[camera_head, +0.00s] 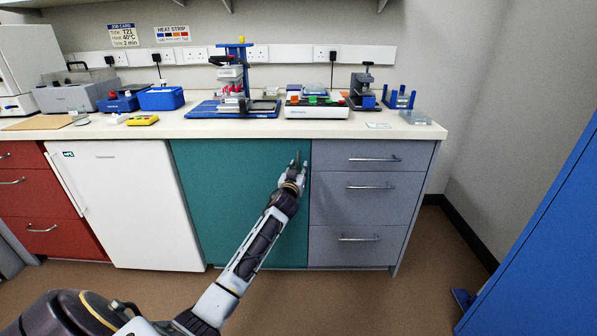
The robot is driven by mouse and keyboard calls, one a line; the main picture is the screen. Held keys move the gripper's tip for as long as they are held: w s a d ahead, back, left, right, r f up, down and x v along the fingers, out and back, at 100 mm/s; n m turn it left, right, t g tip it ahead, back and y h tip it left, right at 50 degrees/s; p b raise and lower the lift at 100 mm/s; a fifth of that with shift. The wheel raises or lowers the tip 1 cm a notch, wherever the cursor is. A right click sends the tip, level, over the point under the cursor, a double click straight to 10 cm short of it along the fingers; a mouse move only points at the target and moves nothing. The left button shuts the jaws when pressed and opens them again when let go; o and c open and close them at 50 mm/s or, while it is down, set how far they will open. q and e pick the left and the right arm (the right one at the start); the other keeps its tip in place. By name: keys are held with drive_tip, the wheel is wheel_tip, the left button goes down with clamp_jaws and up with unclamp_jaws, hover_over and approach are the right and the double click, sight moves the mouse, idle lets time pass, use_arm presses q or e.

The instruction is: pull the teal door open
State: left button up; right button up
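The teal door (225,205) is the front of the cabinet between the white fridge and the grey drawers. It looks closed, flush with the fronts beside it. My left gripper (298,162) is in front of the door's upper right part, close to its right edge. Its fingers point up and away from me. They are small and dark here, so I cannot tell whether they are open or shut, or whether they touch anything. No door handle shows clearly; one may be hidden behind the gripper. My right gripper is not in view.
Grey drawers (365,207) with bar handles stand right of the door, and a white fridge (128,210) stands left. The worktop (220,128) above carries lab equipment. A blue panel (545,250) is at the far right. The floor (350,300) before the door is clear apart from my arm.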

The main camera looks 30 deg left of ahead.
use_arm(q)
drive_tip(key=shift+w+a, duration=0.1)
drive_tip(key=shift+w, duration=0.1)
clamp_jaws()
idle(0.4)
